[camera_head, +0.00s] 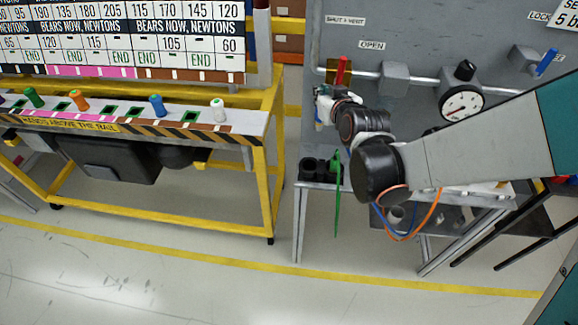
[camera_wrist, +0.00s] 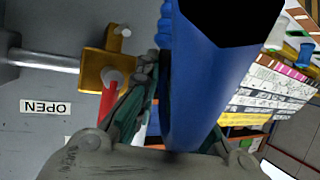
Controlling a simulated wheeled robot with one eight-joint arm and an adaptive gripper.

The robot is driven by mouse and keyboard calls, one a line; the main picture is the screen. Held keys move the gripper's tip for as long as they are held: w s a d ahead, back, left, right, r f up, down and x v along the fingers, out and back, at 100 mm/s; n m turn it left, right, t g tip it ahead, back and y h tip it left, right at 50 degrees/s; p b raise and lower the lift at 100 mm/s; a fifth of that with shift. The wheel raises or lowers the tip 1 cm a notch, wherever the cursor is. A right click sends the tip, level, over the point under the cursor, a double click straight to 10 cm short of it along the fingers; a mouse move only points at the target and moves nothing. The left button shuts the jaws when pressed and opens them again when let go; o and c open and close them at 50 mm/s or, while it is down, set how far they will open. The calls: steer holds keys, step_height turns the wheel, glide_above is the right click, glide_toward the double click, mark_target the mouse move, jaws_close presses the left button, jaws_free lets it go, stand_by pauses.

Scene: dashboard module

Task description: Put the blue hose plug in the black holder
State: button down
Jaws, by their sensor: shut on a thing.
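My gripper (camera_head: 325,98) is at the grey panel, just below a red lever in the head view. In the wrist view it is shut on a blue hose plug (camera_wrist: 205,85). The plug is large and close to the camera, has a dark open end, and hides much of the fingers. The held plug is too small to make out in the head view. A black holder (camera_head: 312,170) with round cups stands at the left end of the grey bench, below my gripper and apart from it.
A red lever (camera_head: 341,70) on a brass valve (camera_wrist: 92,72) is close by my gripper. A thin green piece (camera_head: 338,195) stands beside the holder. A gauge (camera_head: 462,104) is on the panel. A yellow rack (camera_head: 276,120) at left bears several coloured pegs. Blue and orange hoses (camera_head: 408,232) hang under my arm.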

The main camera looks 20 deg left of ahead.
step_height(320, 180, down, 20)
steer(key=s+a+b, duration=0.1)
steer(key=b, duration=1.3)
steer(key=shift+s+a+r, duration=0.15)
steer(key=shift+a+r, duration=0.05)
steer(key=shift+f, duration=0.15)
steer(key=c, duration=1.7)
jaws_free()
steer(key=p+v, duration=0.3)
steer(key=v, duration=0.9)
steer(key=shift+d, duration=0.2)
steer(key=shift+d, duration=0.1)
